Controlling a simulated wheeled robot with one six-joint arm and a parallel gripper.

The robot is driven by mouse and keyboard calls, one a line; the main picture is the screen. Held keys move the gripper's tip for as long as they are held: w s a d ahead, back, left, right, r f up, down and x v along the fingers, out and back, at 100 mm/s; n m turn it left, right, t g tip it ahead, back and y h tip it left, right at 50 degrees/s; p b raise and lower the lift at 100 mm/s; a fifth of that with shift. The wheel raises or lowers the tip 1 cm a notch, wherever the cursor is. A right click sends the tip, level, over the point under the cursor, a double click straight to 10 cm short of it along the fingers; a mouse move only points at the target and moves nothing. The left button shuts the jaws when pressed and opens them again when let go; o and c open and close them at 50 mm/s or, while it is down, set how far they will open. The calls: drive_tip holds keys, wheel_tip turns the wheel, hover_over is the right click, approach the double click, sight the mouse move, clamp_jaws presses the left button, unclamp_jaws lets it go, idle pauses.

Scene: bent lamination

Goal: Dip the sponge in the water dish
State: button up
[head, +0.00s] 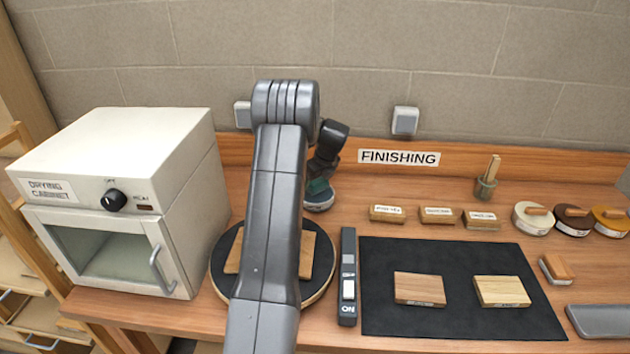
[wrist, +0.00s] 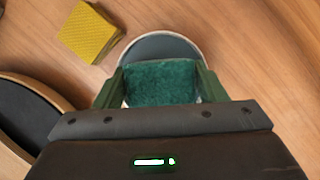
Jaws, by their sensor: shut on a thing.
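My gripper (wrist: 161,88) is shut on a dark green sponge (wrist: 160,75), with one finger on each side of it. The sponge overlaps the round water dish (wrist: 158,44), which has a pale rim and a blue-grey inside. In the head view the dish (head: 320,205) stands on the bench behind the round turntable, directly below my gripper (head: 318,188). The sponge is low at the dish there. I cannot tell how deep it sits or whether it touches the water.
A yellow block (wrist: 90,32) lies left of the dish in the wrist view. The black-topped turntable (head: 325,262) carries a wooden board, partly behind my arm. A drying cabinet (head: 120,200) stands left. A switch bar (head: 348,300) and a black mat (head: 450,260) are right.

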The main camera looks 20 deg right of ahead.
idle(0.4)
drive_tip(key=shift+r+p, duration=1.4)
drive_tip(key=shift+r, duration=1.15)
drive_tip(key=shift+s+f, duration=0.1)
drive_tip(key=shift+f, duration=0.05)
